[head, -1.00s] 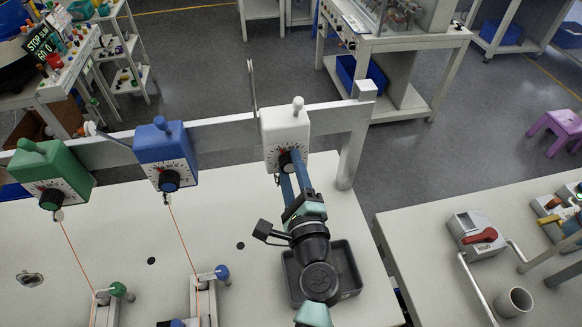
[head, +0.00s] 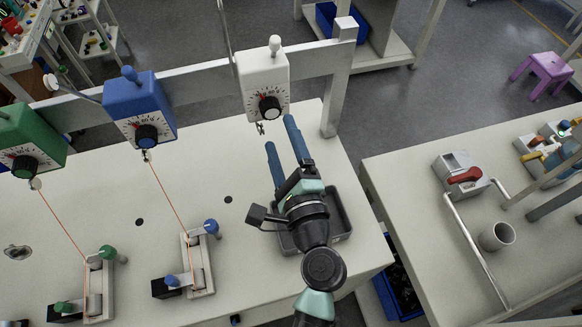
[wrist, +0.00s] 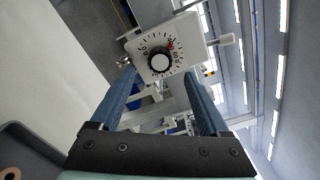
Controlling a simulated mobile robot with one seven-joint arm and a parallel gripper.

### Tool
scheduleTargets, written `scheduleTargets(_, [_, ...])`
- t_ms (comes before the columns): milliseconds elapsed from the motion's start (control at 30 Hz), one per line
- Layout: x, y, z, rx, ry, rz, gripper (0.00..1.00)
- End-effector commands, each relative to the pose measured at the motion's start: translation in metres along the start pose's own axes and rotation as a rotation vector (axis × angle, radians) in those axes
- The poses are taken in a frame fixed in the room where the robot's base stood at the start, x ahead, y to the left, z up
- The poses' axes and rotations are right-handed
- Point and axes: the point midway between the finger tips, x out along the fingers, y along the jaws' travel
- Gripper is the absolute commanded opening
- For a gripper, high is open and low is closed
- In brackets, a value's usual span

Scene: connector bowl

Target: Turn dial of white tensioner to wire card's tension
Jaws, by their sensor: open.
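The white tensioner (head: 262,75) hangs on the metal rail at the back of the table. Its black dial (head: 269,107) sits low on the front face, with a numbered scale and a red mark around it. In the wrist view the dial (wrist: 160,63) shows ahead, between the fingers, with the white tensioner (wrist: 190,45) around it. My gripper (head: 279,133) is open and empty, below and in front of the dial, its blue fingers apart from it. No wire card shows clearly; its tension value cannot be read.
A blue tensioner (head: 140,105) and a green tensioner (head: 30,135) hang to the left, with orange wires running down to clamps. A dark tray (head: 335,215) lies under my arm. A second table (head: 420,215) stands at right. The space around the white dial is clear.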

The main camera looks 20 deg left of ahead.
Motion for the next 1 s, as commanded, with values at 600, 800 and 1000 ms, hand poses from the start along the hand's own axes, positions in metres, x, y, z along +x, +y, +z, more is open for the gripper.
scheduleTargets(600, [-0.066, 0.0, 0.0, 0.0, 0.001, 0.0, 0.79])
scheduleTargets(800, [-0.066, 0.0, 0.0, 0.0, 0.001, 0.0, 0.79])
scheduleTargets(1000, [-0.066, 0.0, 0.0, 0.0, 0.001, 0.0, 0.79])
